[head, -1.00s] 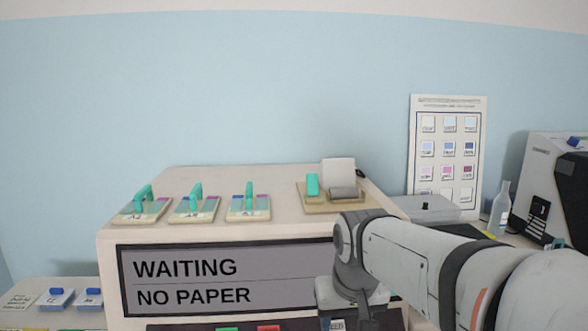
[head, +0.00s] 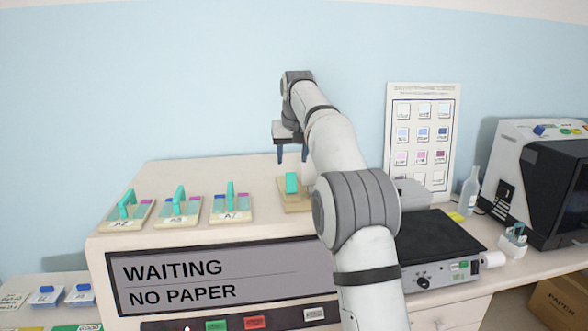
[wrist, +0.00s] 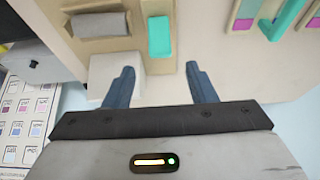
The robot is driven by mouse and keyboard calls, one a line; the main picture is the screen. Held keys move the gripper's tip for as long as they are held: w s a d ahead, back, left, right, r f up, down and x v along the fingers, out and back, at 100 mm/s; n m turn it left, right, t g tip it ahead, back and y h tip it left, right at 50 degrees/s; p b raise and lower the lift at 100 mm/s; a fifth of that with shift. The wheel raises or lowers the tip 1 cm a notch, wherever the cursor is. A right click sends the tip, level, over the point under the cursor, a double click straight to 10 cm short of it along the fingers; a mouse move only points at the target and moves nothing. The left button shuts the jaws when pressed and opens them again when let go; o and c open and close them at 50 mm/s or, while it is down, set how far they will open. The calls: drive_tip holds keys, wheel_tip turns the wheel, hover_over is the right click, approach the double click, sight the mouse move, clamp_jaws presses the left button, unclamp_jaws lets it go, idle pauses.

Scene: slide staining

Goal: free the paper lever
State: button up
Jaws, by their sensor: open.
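The teal lever (head: 291,183) stands on a beige base plate (head: 294,208) on top of the big cream machine, partly behind my arm. In the wrist view the lever (wrist: 160,36) is beside a grey roller (wrist: 103,25), with a white block-like part (wrist: 115,72), perhaps the paper, near my left finger. My gripper (head: 293,157) is open and empty above the lever, fingers pointing down. In the wrist view my gripper (wrist: 159,71) has the lever ahead of the gap between its fingers, apart from both. My arm hides the roller in the head view.
Several slide plates with teal handles, one a plate (head: 232,207) nearest the lever, sit left on the machine top. The display (head: 215,277) reads WAITING, NO PAPER. A black-topped device (head: 440,246), bottle (head: 468,192) and chart (head: 422,130) are to the right.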

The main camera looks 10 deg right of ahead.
sight(290, 173)
drive_tip(key=x, duration=0.7)
drive_tip(key=shift+w+f, duration=0.15)
drive_tip(key=shift+f, duration=0.05)
drive_tip(key=shift+c, duration=0.5)
